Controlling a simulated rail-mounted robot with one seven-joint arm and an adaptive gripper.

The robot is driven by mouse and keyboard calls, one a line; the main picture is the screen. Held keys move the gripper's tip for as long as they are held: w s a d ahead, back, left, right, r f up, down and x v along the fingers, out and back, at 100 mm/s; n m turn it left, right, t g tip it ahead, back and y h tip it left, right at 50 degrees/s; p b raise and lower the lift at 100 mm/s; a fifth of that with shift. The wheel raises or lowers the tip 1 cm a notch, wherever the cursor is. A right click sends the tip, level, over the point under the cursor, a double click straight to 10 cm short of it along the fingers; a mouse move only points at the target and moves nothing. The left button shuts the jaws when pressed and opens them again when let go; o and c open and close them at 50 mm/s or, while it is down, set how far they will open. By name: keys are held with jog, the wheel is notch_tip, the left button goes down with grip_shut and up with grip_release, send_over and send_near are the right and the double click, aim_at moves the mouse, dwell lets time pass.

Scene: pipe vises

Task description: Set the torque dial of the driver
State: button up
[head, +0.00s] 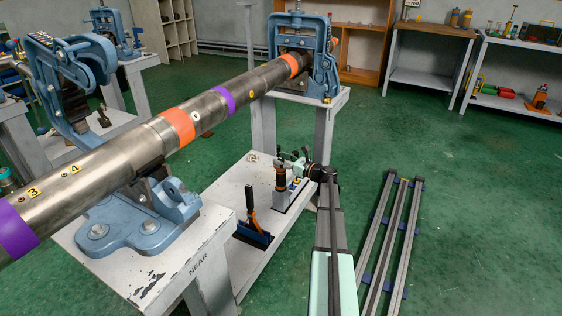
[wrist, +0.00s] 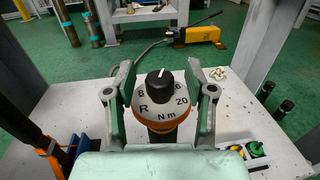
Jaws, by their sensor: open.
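The driver stands upright on the low white shelf, its orange and black body (head: 281,180) showing in the head view. In the wrist view its top has a white dial face (wrist: 147,117) marked R, 8, 20 and Nm, with another number partly covered, over an orange rim. A black knob (wrist: 160,86) sits in its middle, its white pointer line aimed toward the far side, between the 8 and the partly covered number. My gripper (wrist: 160,78) is open, one finger on each side of the dial; it also shows in the head view (head: 293,160). I cannot tell whether the fingers touch it.
A large steel pipe (head: 100,172) with orange and purple bands rests in blue vises (head: 140,215) above and left. An orange-handled tool (head: 250,198) stands in a blue holder beside the driver. Green and yellow buttons (wrist: 255,150) lie to the right. Rails (head: 402,225) lie on the floor.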

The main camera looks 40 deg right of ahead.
jog(key=shift+w+a, duration=0.1)
jog(key=shift+w, duration=0.25)
grip_shut()
jog(key=shift+w+d+r+n+g+y+p, duration=0.15)
jog(key=shift+n+y+p, duration=0.1)
jog(key=shift+y+p, duration=0.2)
jog(key=shift+d+r+n+g+y+p, duration=0.15)
jog(key=shift+n+y+p, duration=0.1)
jog(key=shift+y+p, duration=0.15)
jog(key=n+g+y+p, duration=0.1)
jog(key=y+p, duration=0.1)
jog(key=shift+n+p, duration=0.3)
jog(key=shift+p, duration=0.1)
jog(key=shift+f+n+g+y+p, duration=0.1)
jog(key=shift+n+g+y+p, duration=0.75)
jog(key=shift+y+p, duration=0.3)
jog(key=shift+a+f+n+g+y+p, duration=0.25)
jog(key=shift+n+g+y+p, duration=0.1)
jog(key=shift+n+g+y, duration=0.35)
jog(key=shift+s, duration=0.2)
